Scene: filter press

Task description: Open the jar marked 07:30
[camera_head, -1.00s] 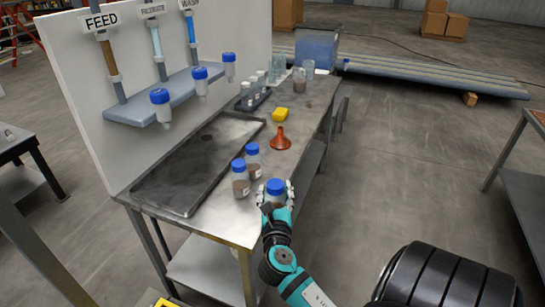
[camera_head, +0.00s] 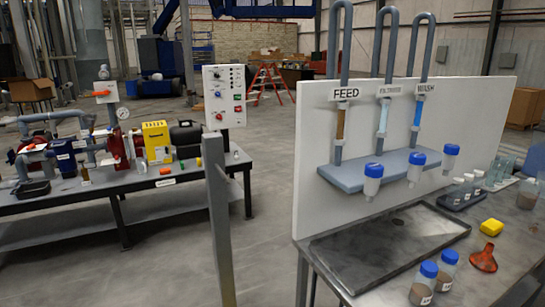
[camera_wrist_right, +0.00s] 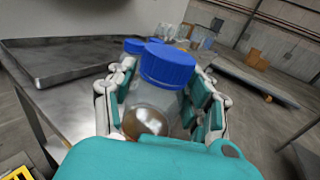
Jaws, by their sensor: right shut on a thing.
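In the right wrist view my right gripper (camera_wrist_right: 160,98) is shut around a clear jar (camera_wrist_right: 150,108) with a blue lid (camera_wrist_right: 167,66) on it and brown matter low inside. The jar looks near upright; no label on it can be read here. Two more blue-lidded jars with brown matter stand on the bench in the head view, a front one (camera_head: 424,284) and one behind it (camera_head: 446,270). Their white labels are too small to read. The head view shows neither gripper, and my left gripper is in no view now.
A second table (camera_head: 60,203) with pumps stands left, with open floor between.

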